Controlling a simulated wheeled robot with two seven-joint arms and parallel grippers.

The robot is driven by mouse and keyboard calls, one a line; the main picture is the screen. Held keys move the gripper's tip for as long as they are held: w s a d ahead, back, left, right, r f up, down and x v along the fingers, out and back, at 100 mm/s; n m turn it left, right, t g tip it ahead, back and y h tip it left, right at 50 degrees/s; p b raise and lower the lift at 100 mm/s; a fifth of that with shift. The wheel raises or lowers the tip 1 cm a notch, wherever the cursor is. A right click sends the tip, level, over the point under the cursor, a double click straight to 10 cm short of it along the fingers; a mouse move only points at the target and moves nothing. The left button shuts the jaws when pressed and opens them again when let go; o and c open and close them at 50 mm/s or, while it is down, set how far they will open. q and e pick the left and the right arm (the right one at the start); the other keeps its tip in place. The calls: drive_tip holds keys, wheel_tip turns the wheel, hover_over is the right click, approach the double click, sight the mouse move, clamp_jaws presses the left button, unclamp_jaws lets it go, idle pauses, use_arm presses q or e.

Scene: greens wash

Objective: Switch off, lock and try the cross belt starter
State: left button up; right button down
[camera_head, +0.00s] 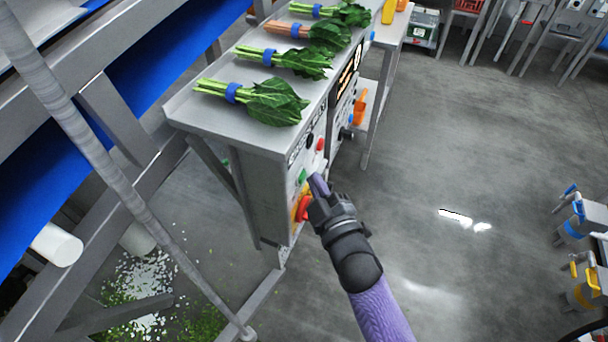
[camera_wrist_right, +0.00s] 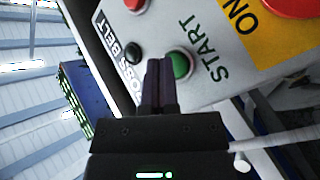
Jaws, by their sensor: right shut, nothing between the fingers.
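The starter panel (camera_head: 297,190) is on the end of a grey steel cabinet, with a label ending in "BELT" (camera_wrist_right: 118,58), partly covered. It carries a green START button (camera_wrist_right: 181,64), also in the head view (camera_head: 302,175), a red button (camera_wrist_right: 136,4), a black button or lamp (camera_wrist_right: 133,53), and a red rotary handle (camera_head: 303,208) on a yellow plate (camera_wrist_right: 262,30) reading "ON". My right gripper (camera_head: 318,184) is shut and empty, its fingertips (camera_wrist_right: 160,66) right by the green button; I cannot tell whether they touch. My left gripper is out of view.
Banded greens (camera_head: 272,100) lie in a row on the cabinet top (camera_head: 195,115). Further along the cabinet are another panel and orange items (camera_head: 359,106). A blue belt (camera_head: 130,85) and steel frame fill the left. Blue and yellow fittings (camera_head: 580,290) stand at right. Floor between is clear.

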drive_tip(key=shift+w+a, duration=0.1)
drive_tip(key=shift+a, duration=0.3)
idle(0.4)
drive_tip(key=shift+d, duration=0.1)
drive_tip(key=shift+s+d, duration=0.25)
drive_tip(key=shift+d, duration=0.45)
drive_tip(key=shift+p, duration=0.3)
drive_tip(key=d, duration=0.1)
drive_tip(key=s+d+p, duration=0.1)
drive_tip(key=d, duration=0.2)
drive_tip(key=shift+s+d+p, duration=0.3)
drive_tip(key=shift+d+p, duration=0.05)
drive_tip(key=shift+d, duration=0.05)
idle(0.3)
